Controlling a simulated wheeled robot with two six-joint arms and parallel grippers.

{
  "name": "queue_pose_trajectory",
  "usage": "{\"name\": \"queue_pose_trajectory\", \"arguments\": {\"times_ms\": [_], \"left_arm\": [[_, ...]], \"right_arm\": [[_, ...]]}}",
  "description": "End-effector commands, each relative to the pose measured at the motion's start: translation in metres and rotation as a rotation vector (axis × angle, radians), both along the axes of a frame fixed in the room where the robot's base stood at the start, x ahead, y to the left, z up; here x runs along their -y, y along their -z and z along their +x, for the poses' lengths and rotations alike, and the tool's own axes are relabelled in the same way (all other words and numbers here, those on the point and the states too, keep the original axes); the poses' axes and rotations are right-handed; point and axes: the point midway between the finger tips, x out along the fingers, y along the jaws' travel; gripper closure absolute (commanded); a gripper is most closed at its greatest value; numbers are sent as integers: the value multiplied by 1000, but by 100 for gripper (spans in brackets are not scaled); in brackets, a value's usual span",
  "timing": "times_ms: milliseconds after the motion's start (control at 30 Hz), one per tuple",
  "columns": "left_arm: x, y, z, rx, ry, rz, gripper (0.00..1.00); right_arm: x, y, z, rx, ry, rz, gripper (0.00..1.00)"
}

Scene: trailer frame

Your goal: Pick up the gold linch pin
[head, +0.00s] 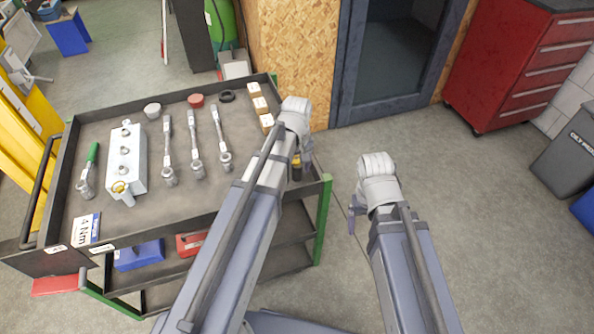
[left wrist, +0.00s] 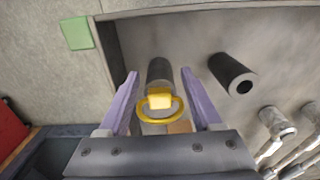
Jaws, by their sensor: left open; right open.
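The gold linch pin (left wrist: 160,101) shows in the left wrist view, with a yellow block-shaped head and a yellow ring. It stands at the end of a dark cylinder (left wrist: 159,72). My left gripper (left wrist: 160,76) is open, one purple finger on each side of them, with gaps visible on both sides. In the head view the left gripper (head: 299,160) is over the cart's right edge, its fingers mostly hidden by the arm; a bit of yellow shows there. My right gripper (head: 354,212) is open over the floor right of the cart, largely hidden by its wrist.
The dark cart (head: 200,228) holds a white block (head: 128,160) with a gold ring-like piece (head: 120,187), several wrenches, wooden blocks (head: 260,105) and a card (head: 86,229). A second dark cylinder (left wrist: 232,73) lies close beside the left gripper.

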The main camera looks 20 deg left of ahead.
Motion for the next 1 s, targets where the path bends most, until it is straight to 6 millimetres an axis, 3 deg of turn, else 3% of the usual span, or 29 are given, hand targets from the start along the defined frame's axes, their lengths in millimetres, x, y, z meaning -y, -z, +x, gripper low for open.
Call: {"name": "queue_pose_trajectory", "arguments": {"times_ms": [267,800,1000], "left_arm": [[0,2,0,0,0,0,35],[0,2,0,0,0,0,95],[0,2,0,0,0,0,95]], "right_arm": [[0,2,0,0,0,0,16],[0,2,0,0,0,0,16],[0,2,0,0,0,0,16]]}}
